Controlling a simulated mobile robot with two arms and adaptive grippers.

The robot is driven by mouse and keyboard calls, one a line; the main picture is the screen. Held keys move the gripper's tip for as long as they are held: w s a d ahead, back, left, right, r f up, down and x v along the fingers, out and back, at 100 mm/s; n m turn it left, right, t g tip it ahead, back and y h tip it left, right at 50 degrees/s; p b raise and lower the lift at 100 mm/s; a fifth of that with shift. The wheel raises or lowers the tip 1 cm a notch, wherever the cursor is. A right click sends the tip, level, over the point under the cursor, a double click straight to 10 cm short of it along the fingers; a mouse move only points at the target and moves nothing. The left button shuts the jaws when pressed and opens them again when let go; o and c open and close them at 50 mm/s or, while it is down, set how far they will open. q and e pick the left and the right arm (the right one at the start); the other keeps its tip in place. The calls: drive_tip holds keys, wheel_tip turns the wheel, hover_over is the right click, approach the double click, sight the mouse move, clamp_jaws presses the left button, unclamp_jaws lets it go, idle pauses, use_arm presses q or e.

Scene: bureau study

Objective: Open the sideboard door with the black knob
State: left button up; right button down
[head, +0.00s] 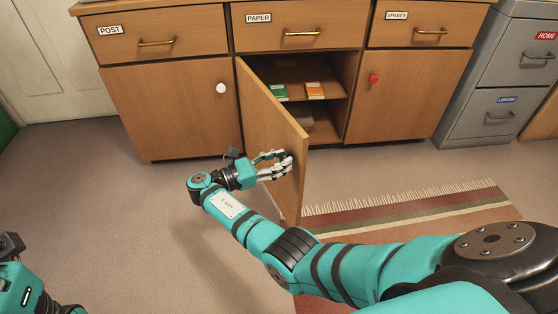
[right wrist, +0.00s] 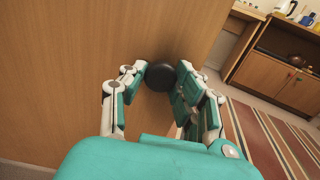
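The sideboard's middle door (head: 272,125) stands swung well open toward me, hinged on its left side. Its black knob (right wrist: 160,76) shows in the right wrist view, between the fingers of my right gripper (right wrist: 162,72). Of my left arm only a part shows at the lower left, with no fingers in view.
The open compartment holds a green box (head: 279,91) and an orange box (head: 314,90) on a shelf. Closed doors with a white knob (head: 221,88) and a red knob (head: 373,79) flank it. A striped rug (head: 400,215) lies in front; a grey cabinet (head: 500,75) stands right.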

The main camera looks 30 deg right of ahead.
sight(293, 128)
drive_tip(key=c, duration=1)
unclamp_jaws()
drive_tip(key=shift+o, duration=0.2)
wheel_tip(293, 128, up, 10)
